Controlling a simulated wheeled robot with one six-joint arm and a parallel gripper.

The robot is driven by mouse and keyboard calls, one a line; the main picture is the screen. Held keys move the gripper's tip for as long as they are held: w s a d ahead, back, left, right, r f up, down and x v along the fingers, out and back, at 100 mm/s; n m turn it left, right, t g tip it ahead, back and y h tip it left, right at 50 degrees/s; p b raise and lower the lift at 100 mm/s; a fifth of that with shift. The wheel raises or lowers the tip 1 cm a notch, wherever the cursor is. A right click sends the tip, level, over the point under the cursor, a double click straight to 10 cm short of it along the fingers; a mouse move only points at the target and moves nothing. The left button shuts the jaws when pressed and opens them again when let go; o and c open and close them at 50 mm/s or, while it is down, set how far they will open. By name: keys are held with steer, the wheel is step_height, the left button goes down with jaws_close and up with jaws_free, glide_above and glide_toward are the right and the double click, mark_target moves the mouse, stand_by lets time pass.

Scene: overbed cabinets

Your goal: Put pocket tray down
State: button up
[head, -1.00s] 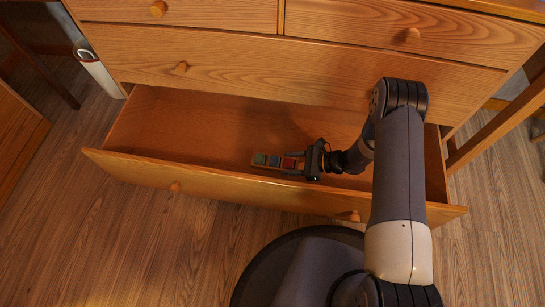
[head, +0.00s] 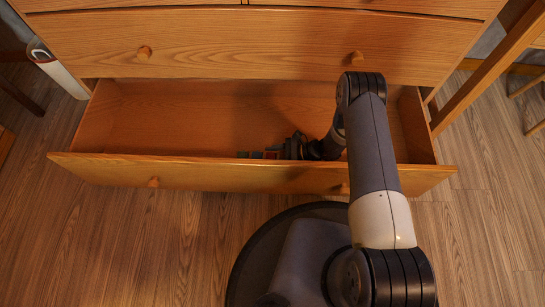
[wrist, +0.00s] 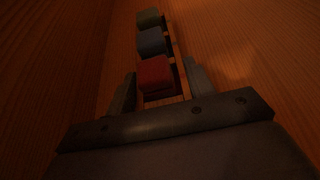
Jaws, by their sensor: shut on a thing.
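The pocket tray (wrist: 181,74) is a narrow wooden tray holding a red block (wrist: 155,75), a blue block (wrist: 151,42) and a green block (wrist: 148,17) in a row. My gripper (wrist: 162,88) is shut on its near end, one finger at each side. In the head view my gripper (head: 290,149) is inside the open drawer (head: 110,171), just behind its front panel. The front panel hides most of the tray there, so I cannot tell whether its underside touches the drawer floor. The wrist view is dark.
The drawer is the low one of a wooden chest (head: 220,52), with shut drawers above. Its left and back parts are empty. The front panel stands close to the tray. A white object (head: 58,72) is left of the chest.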

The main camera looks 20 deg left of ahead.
steer(key=shift+f, duration=0.2)
steer(key=o, duration=1.1)
steer(key=shift+r, duration=0.1)
steer(key=shift+r, duration=0.2)
steer(key=p+v, duration=0.3)
steer(key=v, duration=0.9)
steer(key=shift+f, duration=0.15)
